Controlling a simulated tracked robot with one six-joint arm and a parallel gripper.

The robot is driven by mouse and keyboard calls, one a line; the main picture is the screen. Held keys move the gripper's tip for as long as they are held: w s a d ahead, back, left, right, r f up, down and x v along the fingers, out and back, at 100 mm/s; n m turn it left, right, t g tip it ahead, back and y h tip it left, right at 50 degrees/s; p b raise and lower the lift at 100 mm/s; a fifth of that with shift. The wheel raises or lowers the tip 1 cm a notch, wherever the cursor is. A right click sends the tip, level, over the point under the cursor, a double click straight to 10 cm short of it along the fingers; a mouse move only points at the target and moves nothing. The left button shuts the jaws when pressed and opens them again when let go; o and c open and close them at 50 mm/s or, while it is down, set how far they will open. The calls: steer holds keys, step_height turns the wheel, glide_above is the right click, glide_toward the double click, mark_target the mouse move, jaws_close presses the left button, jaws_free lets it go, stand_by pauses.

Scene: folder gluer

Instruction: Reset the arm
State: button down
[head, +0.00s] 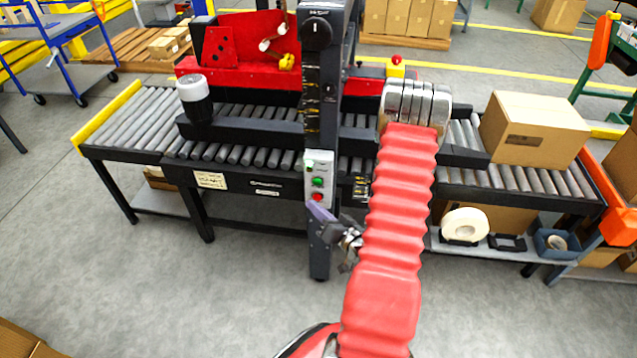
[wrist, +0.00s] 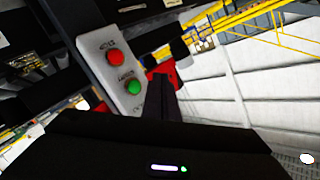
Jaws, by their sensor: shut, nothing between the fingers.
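My arm, in a red ribbed sleeve, crosses the right of centre in the head view. My gripper (head: 320,212) shows partly beside the sleeve, just below the grey control panel (head: 318,178) on the machine's black post. In the wrist view my gripper (wrist: 159,88) is dark, its fingers together with nothing between them. The control panel (wrist: 113,70) is close by in that view and appears turned over, with a red button (wrist: 114,57) and a green button (wrist: 133,87). I cannot tell whether the fingertips touch the panel.
A roller conveyor (head: 240,155) runs across behind the post. A cardboard box (head: 535,128) sits on its right end. A shelf below holds a white tape roll (head: 465,226) and a blue bin (head: 556,244).

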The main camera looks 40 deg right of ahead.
stand_by(0.6)
steer(key=s+d+f+n+g, duration=0.2)
steer(key=s+f+g, duration=0.9)
steer(key=s+a+r+n+y, duration=0.1)
steer(key=a+r+n, duration=0.2)
steer(key=a+r, duration=1.2)
steer(key=s+a+r+n+y, duration=0.1)
steer(key=a+r+n, duration=0.2)
steer(key=a+r, duration=1.3)
step_height(320, 180, up, 9)
steer(key=shift+s+a+f+n, duration=0.15)
steer(key=shift+s+a+n, duration=0.1)
steer(key=shift+n, duration=0.15)
